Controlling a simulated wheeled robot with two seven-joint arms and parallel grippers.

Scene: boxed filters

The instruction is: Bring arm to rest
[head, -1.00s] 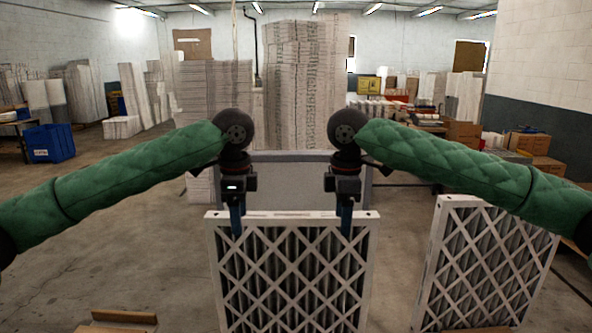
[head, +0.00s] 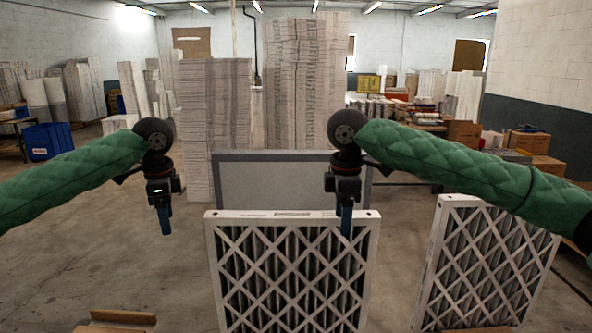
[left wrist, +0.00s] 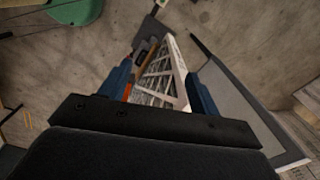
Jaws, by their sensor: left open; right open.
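My left gripper (head: 165,220) is open and empty, to the left of the near white-framed filter (head: 290,270) and apart from it. In the left wrist view its two blue fingers (left wrist: 160,85) stand apart, with the filter (left wrist: 172,70) seen beyond the gap between them. My right gripper (head: 346,220) is open at the top edge of the same filter, near its right end. The filter stands upright with a lattice face. Whether the right fingers touch its frame cannot be told.
A second lattice filter (head: 485,265) stands at the right. A grey panel (head: 270,180) stands behind the near filter. Tall stacks (head: 305,85) rise further back. A blue bin (head: 48,141) is at the far left. The floor (head: 90,240) at the left is clear.

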